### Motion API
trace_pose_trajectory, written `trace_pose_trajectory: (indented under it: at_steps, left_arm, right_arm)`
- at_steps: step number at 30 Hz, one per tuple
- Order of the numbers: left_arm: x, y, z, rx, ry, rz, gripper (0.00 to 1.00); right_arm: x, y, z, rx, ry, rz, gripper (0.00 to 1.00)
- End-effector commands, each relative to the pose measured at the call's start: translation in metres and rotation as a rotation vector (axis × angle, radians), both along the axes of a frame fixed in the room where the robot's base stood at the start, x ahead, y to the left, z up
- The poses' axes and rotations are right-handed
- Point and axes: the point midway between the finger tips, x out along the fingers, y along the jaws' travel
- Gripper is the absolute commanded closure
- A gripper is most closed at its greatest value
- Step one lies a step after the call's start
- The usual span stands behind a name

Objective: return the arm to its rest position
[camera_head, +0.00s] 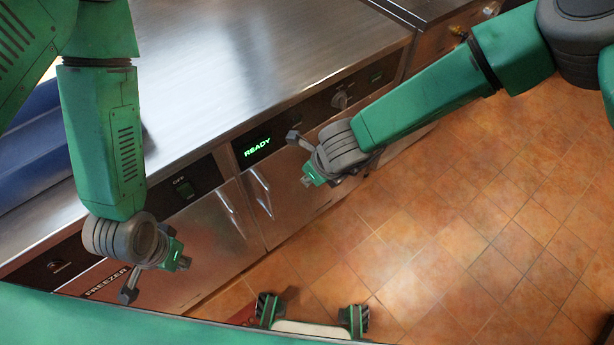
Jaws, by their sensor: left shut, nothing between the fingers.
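My left arm comes down from the upper left, green with a grey wrist. Its gripper (180,262) is shut and empty, hanging in front of the freezer drawer and apart from any object. My right arm reaches in from the upper right. Its gripper (310,179) is beside the counter front, near the panel with the green READY display (258,147). Its fingers are small and partly hidden by the wrist, so I cannot tell if they are open or shut. I see nothing held in it.
A steel counter (230,60) fills the upper left, with knobs, switches and drawer handles (262,190) along its front. A freezer label (108,284) marks the lower left drawer. A blue object (35,165) lies on the counter at left. Tiled floor (470,220) is clear at right.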

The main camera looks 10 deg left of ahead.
Motion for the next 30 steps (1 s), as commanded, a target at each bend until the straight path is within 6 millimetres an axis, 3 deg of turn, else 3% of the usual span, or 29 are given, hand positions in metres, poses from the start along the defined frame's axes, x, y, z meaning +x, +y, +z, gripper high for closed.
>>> trace_pose_trajectory:
  at_steps: [4, 9, 19, 22, 26, 30]
  left_arm:
    - [0.001, 0.000, 0.002, 0.000, -0.002, 0.001, 1.00]
    - [0.000, 0.000, 0.003, 0.000, -0.001, 0.000, 1.00]
    - [0.000, 0.000, 0.003, 0.000, -0.001, 0.000, 1.00]
    - [0.000, 0.000, 0.002, 0.000, -0.001, 0.000, 1.00]
    - [0.000, 0.000, -0.004, 0.000, -0.001, 0.000, 1.00]
    - [0.000, 0.000, -0.014, 0.000, -0.001, 0.000, 1.00]
  right_arm:
    - [-0.007, -0.009, 0.028, 0.002, -0.002, -0.001, 1.00]
    - [-0.015, -0.017, 0.047, 0.004, -0.003, -0.001, 1.00]
    - [-0.016, -0.016, 0.052, 0.000, -0.003, -0.001, 1.00]
    - [-0.021, -0.023, 0.045, -0.026, -0.015, 0.045, 1.00]
    - [-0.044, -0.061, 0.015, -0.154, -0.079, 0.304, 1.00]
    - [-0.091, -0.141, -0.028, -0.368, -0.161, 0.843, 1.00]
